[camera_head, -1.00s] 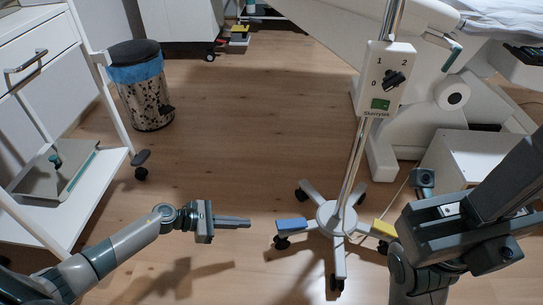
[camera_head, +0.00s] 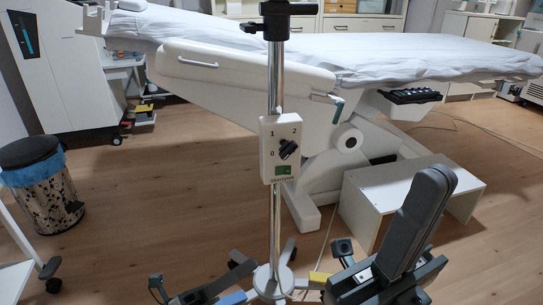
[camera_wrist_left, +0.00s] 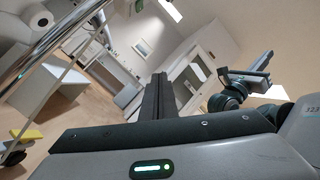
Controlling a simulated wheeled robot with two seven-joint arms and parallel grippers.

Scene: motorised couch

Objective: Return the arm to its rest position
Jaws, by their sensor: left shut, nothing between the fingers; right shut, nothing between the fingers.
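My left gripper (camera_head: 236,275) is at the bottom of the head view, low beside the base of the pole stand, with its arm mostly out of frame. Its dark fingers point to the right and are shut and empty. They also show in the left wrist view (camera_wrist_left: 158,85), with nothing between them. My right gripper (camera_head: 432,185) is at the lower right of the head view, its dark fingers shut, empty and pointing up. Part of my right arm shows in the left wrist view.
The pole stand (camera_head: 275,225) with its dial box (camera_head: 281,148) stands between my grippers. Its wheeled base has blue and yellow pedals. The white couch (camera_head: 245,85) spans the back. A low white step (camera_head: 380,195) is behind my right gripper. A bin (camera_head: 42,190) stands left.

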